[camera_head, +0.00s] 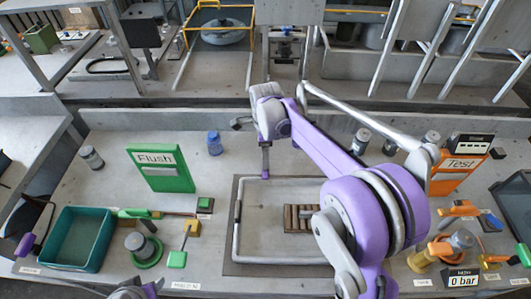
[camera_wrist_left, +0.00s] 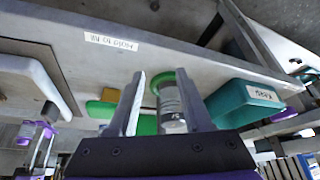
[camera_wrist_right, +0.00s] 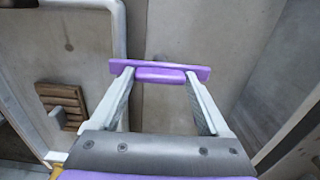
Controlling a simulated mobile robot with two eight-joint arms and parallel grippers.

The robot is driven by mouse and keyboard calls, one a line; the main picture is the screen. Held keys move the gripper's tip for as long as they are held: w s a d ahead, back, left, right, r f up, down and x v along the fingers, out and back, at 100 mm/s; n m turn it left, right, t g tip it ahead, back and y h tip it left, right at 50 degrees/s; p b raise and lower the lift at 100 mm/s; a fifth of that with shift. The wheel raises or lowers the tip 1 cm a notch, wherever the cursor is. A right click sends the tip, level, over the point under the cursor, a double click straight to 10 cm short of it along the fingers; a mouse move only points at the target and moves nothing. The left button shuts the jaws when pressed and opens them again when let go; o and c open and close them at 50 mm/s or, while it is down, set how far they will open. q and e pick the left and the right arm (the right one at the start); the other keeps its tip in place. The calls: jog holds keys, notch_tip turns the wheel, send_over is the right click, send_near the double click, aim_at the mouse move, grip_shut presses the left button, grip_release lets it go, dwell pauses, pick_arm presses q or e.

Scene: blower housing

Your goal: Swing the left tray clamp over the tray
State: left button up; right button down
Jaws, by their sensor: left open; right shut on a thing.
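The tray area is a dark plate (camera_head: 228,262) with a pale raised frame (camera_head: 236,240) around a slatted brown block (camera_head: 300,212). My right arm reaches over it from the right. My right gripper (camera_head: 265,165) points down at the frame's far left corner. In the right wrist view, a purple bar (camera_wrist_right: 160,74) lies across its fingertips, and the gripper is shut on it. Whether this bar belongs to the left tray clamp cannot be told. The pale frame also shows there (camera_wrist_right: 118,50). My left gripper (camera_wrist_left: 160,85) is open and empty, low at the front left.
A teal bin (camera_head: 75,240), a green-ringed grey cylinder (camera_head: 138,243) and a green lever (camera_head: 178,258) stand at the left. The green Flush panel (camera_head: 161,169) and a blue bottle (camera_head: 214,143) are behind. An orange Test panel (camera_head: 452,178) stands right.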

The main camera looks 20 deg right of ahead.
grip_release()
jog(key=shift+r, duration=0.15)
notch_tip(320, 180, up, 11)
jog(key=shift+f+p, duration=0.2)
jog(key=shift+p, duration=0.2)
dwell(0.3)
jog(key=s+a+f+n+t+p, duration=0.1)
jog(key=s+a+f+n+t, duration=0.1)
jog(key=s+n, duration=0.9)
jog(key=s+a+f+n+t+p, duration=0.2)
jog(key=s+f+n+t, duration=0.1)
jog(key=s+n, duration=0.8)
jog(key=shift+s+a+f+n, duration=0.25)
jog(key=shift+s+f, duration=0.45)
jog(key=shift+s, duration=0.55)
